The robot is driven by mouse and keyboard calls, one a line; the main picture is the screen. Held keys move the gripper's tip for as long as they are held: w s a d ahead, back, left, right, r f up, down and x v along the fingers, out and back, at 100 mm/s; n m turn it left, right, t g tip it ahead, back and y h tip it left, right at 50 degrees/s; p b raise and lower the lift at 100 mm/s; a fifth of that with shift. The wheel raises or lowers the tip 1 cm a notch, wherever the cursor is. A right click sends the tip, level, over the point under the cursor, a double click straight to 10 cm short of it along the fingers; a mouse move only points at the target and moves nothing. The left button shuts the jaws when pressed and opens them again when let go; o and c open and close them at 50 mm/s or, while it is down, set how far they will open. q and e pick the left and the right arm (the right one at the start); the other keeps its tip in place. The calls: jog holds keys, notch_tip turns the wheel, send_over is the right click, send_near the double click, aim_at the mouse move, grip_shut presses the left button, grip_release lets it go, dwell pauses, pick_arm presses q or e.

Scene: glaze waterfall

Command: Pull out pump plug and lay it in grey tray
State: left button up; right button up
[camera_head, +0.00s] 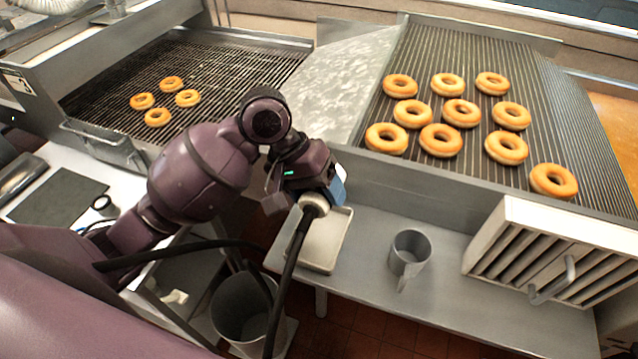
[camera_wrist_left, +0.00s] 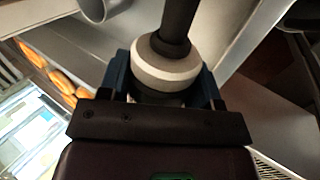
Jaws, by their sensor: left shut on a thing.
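My left gripper (camera_head: 328,192) is shut on the pump plug (camera_head: 314,204), a pale round plug with a thick black cable (camera_head: 284,290) running down from it. In the left wrist view the plug (camera_wrist_left: 165,68) sits between the two blue fingers of the gripper (camera_wrist_left: 163,88), its cable leaving at the top. The grey tray (camera_head: 318,266), shallow and pale, lies on the metal shelf. In the head view the plug and gripper overlap the tray's far part; the height between them is hard to tell. My right gripper is not in view.
A grey jug (camera_head: 409,250) stands right of the tray on the shelf (camera_head: 450,290). A slatted white box with a handle (camera_head: 540,255) is further right. Doughnuts lie on the wire racks behind. A grey bucket (camera_head: 240,310) stands below, near the cable.

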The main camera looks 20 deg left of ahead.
pick_arm(q)
jog(key=shift+f, duration=0.45)
notch_tip(320, 180, down, 2)
jog(key=shift+f, duration=3.65)
jog(key=o, duration=1.3)
jog(key=shift+a, duration=0.1)
jog(key=v, duration=1.1)
